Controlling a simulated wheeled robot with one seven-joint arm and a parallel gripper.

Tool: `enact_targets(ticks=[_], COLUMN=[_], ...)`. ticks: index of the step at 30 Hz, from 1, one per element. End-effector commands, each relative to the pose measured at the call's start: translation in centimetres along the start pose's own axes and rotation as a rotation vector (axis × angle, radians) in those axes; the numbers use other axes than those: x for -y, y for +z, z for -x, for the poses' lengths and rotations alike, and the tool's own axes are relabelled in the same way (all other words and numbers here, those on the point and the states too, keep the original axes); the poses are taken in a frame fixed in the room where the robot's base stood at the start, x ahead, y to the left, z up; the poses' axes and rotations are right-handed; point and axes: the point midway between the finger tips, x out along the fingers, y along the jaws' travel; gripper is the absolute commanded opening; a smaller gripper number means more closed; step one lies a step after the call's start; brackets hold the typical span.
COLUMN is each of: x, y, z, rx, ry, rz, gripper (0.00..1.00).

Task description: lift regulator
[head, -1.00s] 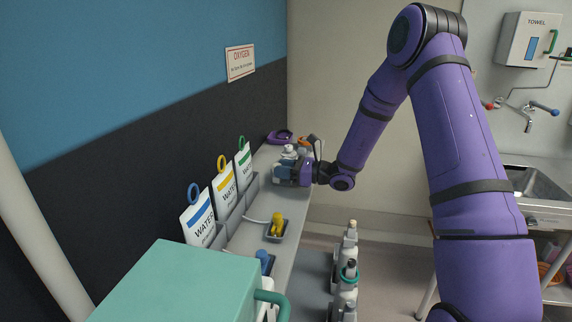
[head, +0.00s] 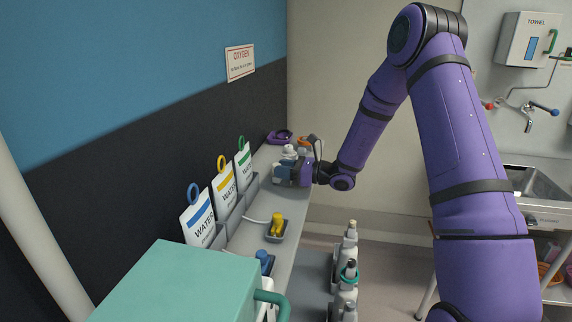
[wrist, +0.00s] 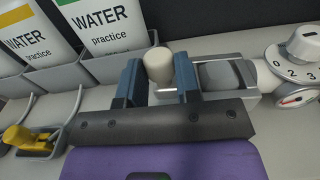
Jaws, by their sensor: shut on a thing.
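The regulator (wrist: 219,76) has a grey and silver body, a white numbered dial and a small round gauge at its right end in the wrist view. A cream cylinder (wrist: 158,66) stands between the two blue fingers of my gripper (wrist: 159,85), which are shut on this part of the regulator. In the head view my gripper (head: 291,172) is over the far part of the grey shelf (head: 290,231). White regulator parts (head: 288,150) show just beyond it. The underside is hidden, so I cannot tell whether the regulator touches the shelf.
WATER practice pouches (head: 198,217) stand in grey holders along the wall. A yellow fitting (head: 277,226) lies in a tray on the shelf. A purple item (head: 279,136) is at the far end. A teal box (head: 180,287) is in front. White bottles (head: 347,272) stand lower right.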

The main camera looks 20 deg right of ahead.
Motion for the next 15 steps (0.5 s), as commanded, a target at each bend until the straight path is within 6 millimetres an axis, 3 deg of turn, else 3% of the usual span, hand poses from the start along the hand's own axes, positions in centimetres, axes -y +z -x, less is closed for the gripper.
enact_targets(ticks=[1,15], x=[-0.6,-0.6], y=[1.0,3.0], z=[-1.7,-1.6], rx=[0.022,0.028], ry=[0.026,0.026], rz=[0.012,0.020], gripper=[0.00,0.00])
